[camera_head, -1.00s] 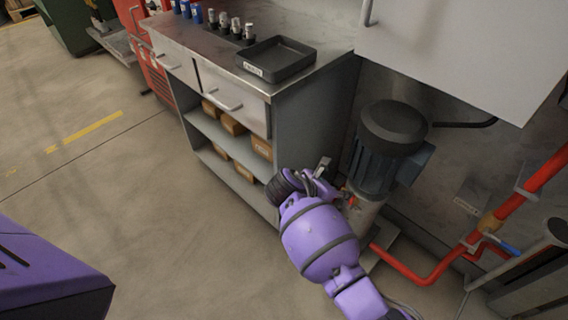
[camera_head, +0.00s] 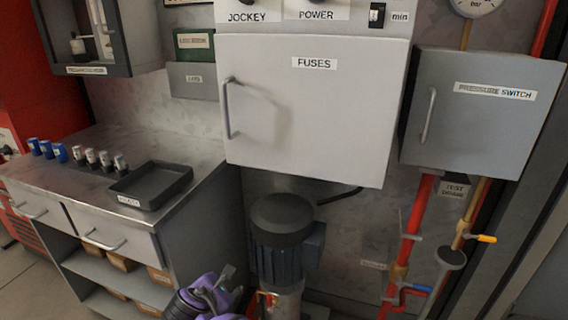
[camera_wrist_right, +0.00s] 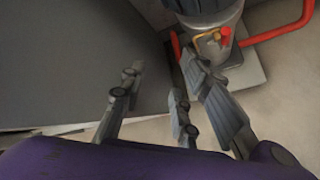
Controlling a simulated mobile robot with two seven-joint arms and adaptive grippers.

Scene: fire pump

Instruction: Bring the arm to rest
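My right gripper (camera_head: 228,276), on a purple arm, is low in the head view, in front of the bench's right end and left of the dark pump motor (camera_head: 283,240). In the right wrist view the fingers of my right gripper (camera_wrist_right: 158,78) stand apart with nothing between them, so it is open and empty. The motor's lower housing (camera_wrist_right: 210,15) shows beyond the fingers there. My left gripper is not in view.
The closed FUSES cabinet (camera_head: 310,110) and PRESSURE SWITCH box (camera_head: 480,105) hang on the wall. Red pipes (camera_head: 410,240) run at right. Floor shows at lower left.

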